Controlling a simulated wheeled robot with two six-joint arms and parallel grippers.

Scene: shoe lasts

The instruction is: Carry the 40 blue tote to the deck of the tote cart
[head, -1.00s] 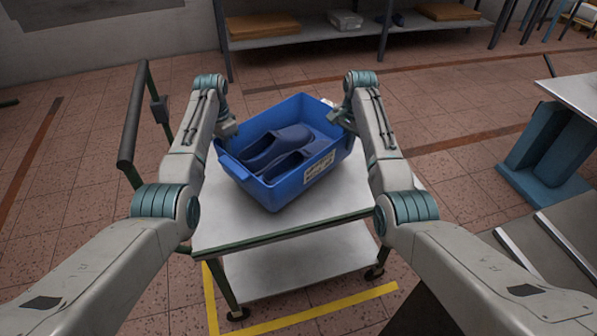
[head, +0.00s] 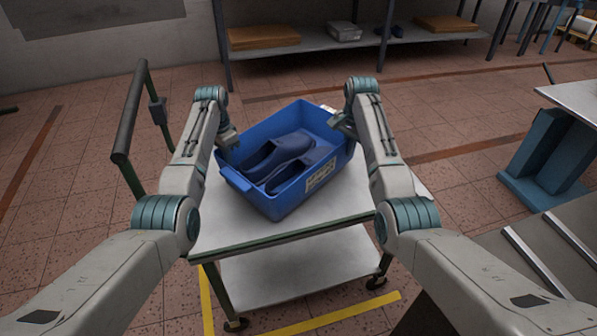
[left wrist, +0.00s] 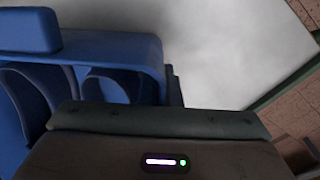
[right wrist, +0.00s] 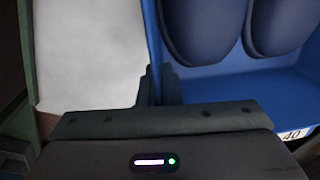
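The blue tote (head: 257,196) holds two dark blue shoe lasts (head: 286,150) and has a pale label on its side.
The cart has a lower white shelf (head: 300,275) and a dark push handle (head: 132,110) at the left. Yellow tape (head: 330,315) marks the floor. A storage shelf (head: 300,45) with boxes stands behind. A grey-topped table with a blue support (head: 545,160) is at the right.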

